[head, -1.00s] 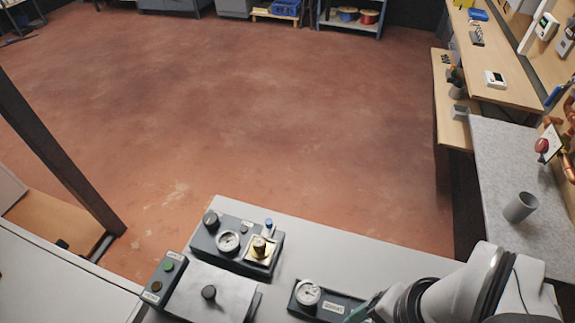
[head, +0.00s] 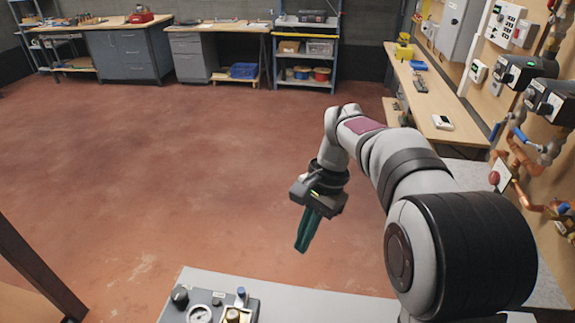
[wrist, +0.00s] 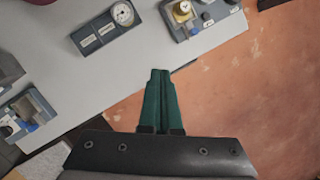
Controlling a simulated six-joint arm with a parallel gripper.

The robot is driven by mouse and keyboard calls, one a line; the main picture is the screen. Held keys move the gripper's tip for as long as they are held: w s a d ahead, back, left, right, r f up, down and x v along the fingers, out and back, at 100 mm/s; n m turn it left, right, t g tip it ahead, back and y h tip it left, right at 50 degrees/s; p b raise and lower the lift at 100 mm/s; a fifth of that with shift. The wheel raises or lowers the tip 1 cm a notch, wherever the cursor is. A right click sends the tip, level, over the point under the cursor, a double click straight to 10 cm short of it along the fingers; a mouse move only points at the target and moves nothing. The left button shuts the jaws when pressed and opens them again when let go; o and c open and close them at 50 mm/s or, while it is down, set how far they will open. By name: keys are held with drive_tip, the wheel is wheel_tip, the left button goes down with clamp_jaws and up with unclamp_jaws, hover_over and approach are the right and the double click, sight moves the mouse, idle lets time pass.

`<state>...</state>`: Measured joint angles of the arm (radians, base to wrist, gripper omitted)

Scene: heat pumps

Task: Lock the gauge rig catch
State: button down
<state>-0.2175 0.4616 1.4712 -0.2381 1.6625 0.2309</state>
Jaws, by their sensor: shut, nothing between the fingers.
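A grey gauge box (head: 215,306), with a dial, a black knob, a blue-capped post and a brass fitting (head: 233,314), is cut off by the bottom edge of the head view. In the wrist view part of it shows at the top, with the brass fitting (wrist: 182,9). A second dark box (wrist: 105,29) with a round dial and two small labels lies left of it in the wrist view. I cannot tell which part is the catch. My gripper (head: 303,246) has its green fingers together, empty, raised clear of both boxes; its fingertips (wrist: 160,73) show in the wrist view.
The light bench top (wrist: 75,70) ends in an edge beyond which lies open red floor (head: 150,170). Another device (wrist: 30,115) with a blue part sits at the left in the wrist view. Pipes and valves (head: 535,150) line the right wall.

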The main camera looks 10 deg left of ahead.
drive_tip(key=g, duration=0.1)
approach(247, 293)
drive_tip(key=w+d+r, duration=0.3)
drive_tip(key=w+r, duration=0.1)
drive_tip(key=w, duration=0.1)
drive_tip(key=x, duration=1)
drive_tip(key=shift+s+d, duration=0.1)
drive_tip(key=shift+s, duration=0.15)
drive_tip(key=shift+s+a+r, duration=0.1)
drive_tip(key=shift+s+a, duration=0.7)
drive_tip(key=shift+s, duration=0.25)
drive_tip(key=shift+s+a, duration=0.3)
drive_tip(key=shift+s, duration=0.1)
